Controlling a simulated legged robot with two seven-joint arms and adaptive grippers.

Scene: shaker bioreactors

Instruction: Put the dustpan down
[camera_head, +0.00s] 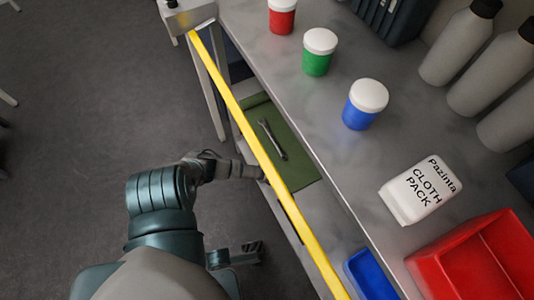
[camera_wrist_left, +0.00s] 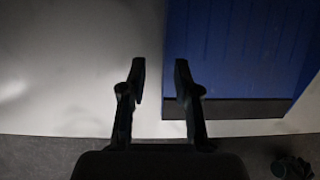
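My left gripper reaches in beneath the bench top from the aisle side; in the head view its wrist shows, but its tips are hidden behind the yellow edge. Just right of the fingers lies a blue ribbed panel (camera_wrist_left: 240,50) with a dark front edge, on the pale shelf (camera_wrist_left: 60,80). I cannot tell whether it is the dustpan; no dustpan is clearly recognisable. I cannot make out my right gripper for certain.
On the lower shelf lie a green mat (camera_head: 292,168) with a wrench (camera_head: 272,140) and a blue bin (camera_head: 368,278). The bench top (camera_head: 330,170) carries red (camera_head: 282,20), green (camera_head: 316,62) and blue jars (camera_head: 362,112), a cloth pack (camera_head: 408,204) and a red bin (camera_head: 440,268). The yellow edge (camera_head: 262,150) overhangs.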

